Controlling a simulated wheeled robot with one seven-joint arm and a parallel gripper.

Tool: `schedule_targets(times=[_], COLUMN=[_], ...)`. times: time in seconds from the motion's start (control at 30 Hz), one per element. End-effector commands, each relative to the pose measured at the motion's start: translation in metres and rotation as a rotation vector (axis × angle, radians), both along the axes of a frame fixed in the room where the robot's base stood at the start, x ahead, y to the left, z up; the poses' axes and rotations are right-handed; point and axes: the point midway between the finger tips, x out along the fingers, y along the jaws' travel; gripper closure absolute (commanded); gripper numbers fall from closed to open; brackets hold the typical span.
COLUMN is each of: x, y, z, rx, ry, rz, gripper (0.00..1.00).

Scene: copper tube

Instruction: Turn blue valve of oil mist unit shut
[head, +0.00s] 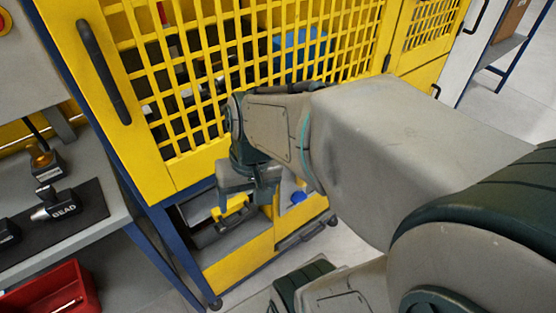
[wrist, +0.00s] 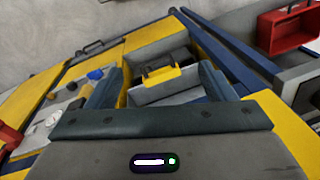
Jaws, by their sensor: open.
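A small blue knob (head: 298,197), which looks like the blue valve, sits on a pale panel in the lower bay of the yellow machine, just right of my gripper (head: 246,190) in the head view. The blue knob (wrist: 95,74) also shows in the wrist view, left of the left finger and outside the jaws. My gripper (wrist: 164,68) is open, with nothing seen between its fingers. It points down toward a grey open compartment (wrist: 170,91) with a yellow-handled item (wrist: 160,74) in it. My arm hides part of the bay in the head view.
A yellow mesh door (head: 180,90) with a dark handle stands above the bay. A bench with a black mat (head: 85,212) and a red bin (head: 60,292) is at the left. Dark and tan fittings (wrist: 75,103) lie near the knob.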

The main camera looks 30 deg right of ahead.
Motion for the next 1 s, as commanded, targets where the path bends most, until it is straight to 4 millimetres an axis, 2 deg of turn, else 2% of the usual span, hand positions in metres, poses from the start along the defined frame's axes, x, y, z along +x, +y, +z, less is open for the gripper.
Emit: schedule_targets(times=[0.03,0.1,0.37,0.57,0.67,0.8,1.0], x=[-0.001,-0.003,0.008,0.031,0.041,0.05,0.04], y=[-0.005,-0.009,-0.023,-0.052,-0.078,-0.125,-0.203], z=[-0.03,-0.057,-0.136,-0.189,-0.216,-0.258,-0.325], rx=[0.059,0.158,0.59,0.965,1.164,1.444,1.811], ry=[0.072,0.164,0.411,0.488,0.488,0.435,0.264], rz=[-0.082,-0.2,-0.635,-0.97,-1.139,-1.372,-1.682], gripper=[0.24,0.24,0.24,0.24,0.24,0.24,0.24])
